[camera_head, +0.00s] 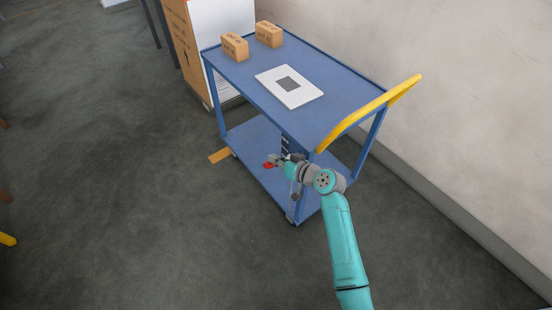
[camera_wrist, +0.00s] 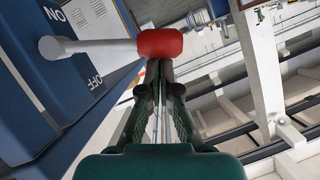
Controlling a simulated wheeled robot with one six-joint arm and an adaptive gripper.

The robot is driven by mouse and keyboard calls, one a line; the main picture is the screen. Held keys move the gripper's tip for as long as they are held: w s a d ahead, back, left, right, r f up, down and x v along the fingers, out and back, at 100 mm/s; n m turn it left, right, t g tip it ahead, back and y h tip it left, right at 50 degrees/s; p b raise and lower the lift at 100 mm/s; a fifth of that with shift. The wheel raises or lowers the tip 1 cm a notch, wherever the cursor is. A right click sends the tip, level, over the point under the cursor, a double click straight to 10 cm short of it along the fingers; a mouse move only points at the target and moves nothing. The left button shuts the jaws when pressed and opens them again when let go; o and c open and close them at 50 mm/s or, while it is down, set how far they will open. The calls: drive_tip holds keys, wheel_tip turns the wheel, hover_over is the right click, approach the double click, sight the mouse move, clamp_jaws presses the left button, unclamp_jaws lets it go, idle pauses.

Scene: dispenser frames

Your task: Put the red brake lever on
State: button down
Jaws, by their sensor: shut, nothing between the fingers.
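The red brake lever has a red knob (camera_head: 268,165) low at the near side of the blue trolley. In the wrist view its red knob (camera_wrist: 160,43) sits on a pale grey rod (camera_wrist: 95,46) that comes out of a blue panel. White ON and OFF marks flank the rod, ON above it and OFF below it in that view. My gripper (camera_head: 277,160) is at the knob. In the wrist view its fingertips (camera_wrist: 160,68) are together just below the knob and overlap its lower edge. I cannot tell whether they touch it. Nothing is held.
The blue trolley (camera_head: 232,73) has a yellow handle (camera_head: 372,112) at right. Two small cartons (camera_head: 234,46) and a white panel (camera_head: 268,78) lie on its top. A pale wall (camera_head: 470,110) stands behind. A large carton stands at the far end.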

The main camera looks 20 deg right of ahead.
drive_tip(key=shift+s+a+f+n+h, duration=0.15)
drive_tip(key=shift+a+f+n+h, duration=0.15)
drive_tip(key=shift+a+f+n, duration=0.25)
drive_tip(key=shift+s+a+f+n+h, duration=0.1)
drive_tip(key=shift+a+f+n+h, duration=0.25)
drive_tip(key=shift+f, duration=0.25)
wheel_tip(320, 180, down, 9)
drive_tip(key=n+t+h, duration=0.2)
drive_tip(key=n+h, duration=0.2)
drive_tip(key=n, duration=0.2)
drive_tip(key=shift+a, duration=0.2)
drive_tip(key=shift+s+d+n, duration=0.1)
drive_tip(key=shift+s+n, duration=0.05)
drive_tip(key=shift+n, duration=0.15)
